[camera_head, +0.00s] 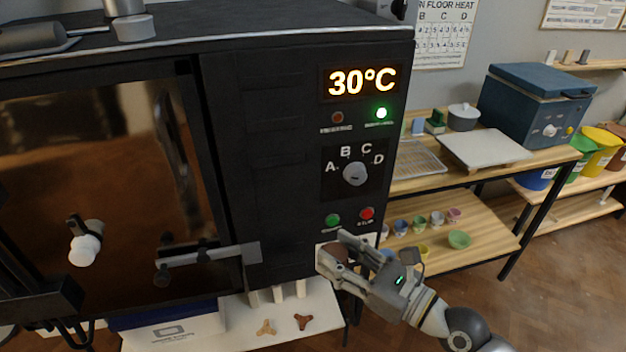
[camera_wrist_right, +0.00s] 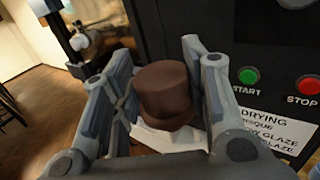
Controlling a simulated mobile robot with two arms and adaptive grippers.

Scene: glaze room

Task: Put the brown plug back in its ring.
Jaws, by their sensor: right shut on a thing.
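The brown plug (camera_wrist_right: 167,92) is a short, stepped, round piece between the fingers of my right gripper (camera_head: 334,251). The gripper is shut on it in front of the lower right of the black kiln's front panel, below the green and red buttons. The plug also shows in the head view (camera_head: 336,254), partly covered by the fingers. A white knob-like piece (camera_head: 86,248) sits at the left on the kiln's brown, glossy door (camera_head: 110,180). I cannot make out an empty ring for the brown plug. My left gripper is not in view.
A door handle bar (camera_head: 205,257) sticks out left of the gripper. A white low surface (camera_head: 240,325) below holds two small three-armed pieces. A wooden shelf table (camera_head: 500,165) with pots and a blue box kiln (camera_head: 535,105) stands at the right.

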